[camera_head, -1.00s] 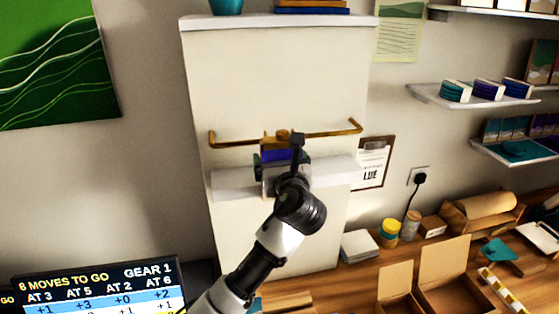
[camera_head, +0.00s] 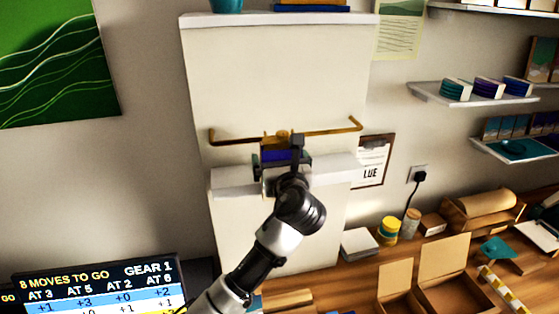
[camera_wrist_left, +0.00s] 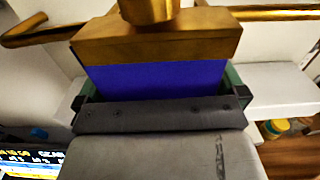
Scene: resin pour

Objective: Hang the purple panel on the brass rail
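The purple panel (camera_head: 285,155) is a blue-purple block with a brass-coloured top bar and a round brass piece above it. In the left wrist view the panel (camera_wrist_left: 155,80) stands upright in my left gripper (camera_wrist_left: 158,100), which is shut on its lower part. In the head view my left gripper (camera_head: 283,167) is just below the brass rail (camera_head: 335,130). The panel's top overlaps the middle of the rail in the picture. I cannot tell whether its brass piece rests on the rail or is in front of it. My right gripper is not in view.
A white ledge (camera_head: 333,169) runs behind my gripper, below the rail. A clipboard (camera_head: 372,160) hangs to the right. The wooden bench (camera_head: 350,287) holds open boxes, jars and a white stack. A screen (camera_head: 100,288) stands at lower left.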

